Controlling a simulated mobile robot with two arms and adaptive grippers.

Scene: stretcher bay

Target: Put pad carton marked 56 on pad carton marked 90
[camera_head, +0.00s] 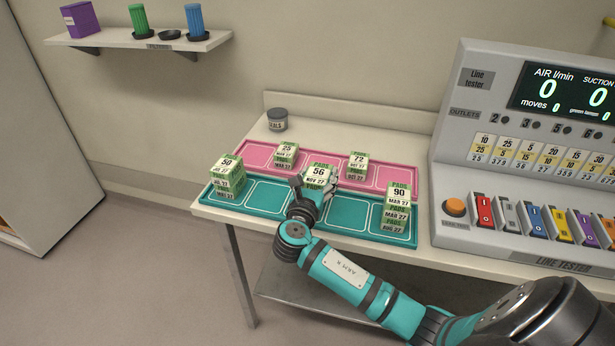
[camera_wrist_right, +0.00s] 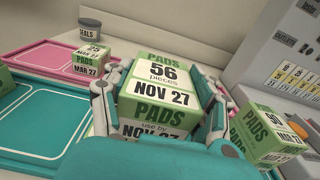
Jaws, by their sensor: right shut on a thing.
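The pad carton marked 56 (camera_head: 319,174) is green and white and sits between the fingers of my right gripper (camera_head: 312,186). In the right wrist view the carton marked 56 (camera_wrist_right: 160,88) fills the middle, with a finger on each side. Whether it touches anything below is hidden. The pad carton marked 90 (camera_head: 398,192) tops a stack of cartons at the right end of the teal tray (camera_head: 346,212). It also shows at the right of the right wrist view (camera_wrist_right: 262,130), apart from my gripper. My left gripper is not in view.
A pink tray (camera_head: 384,178) behind holds cartons marked 25 (camera_head: 287,153) and 72 (camera_head: 357,165). A stack topped by carton 50 (camera_head: 227,172) stands at the teal tray's left end. A SEALS pot (camera_head: 277,120) is behind. The line tester (camera_head: 470,150) stands close right.

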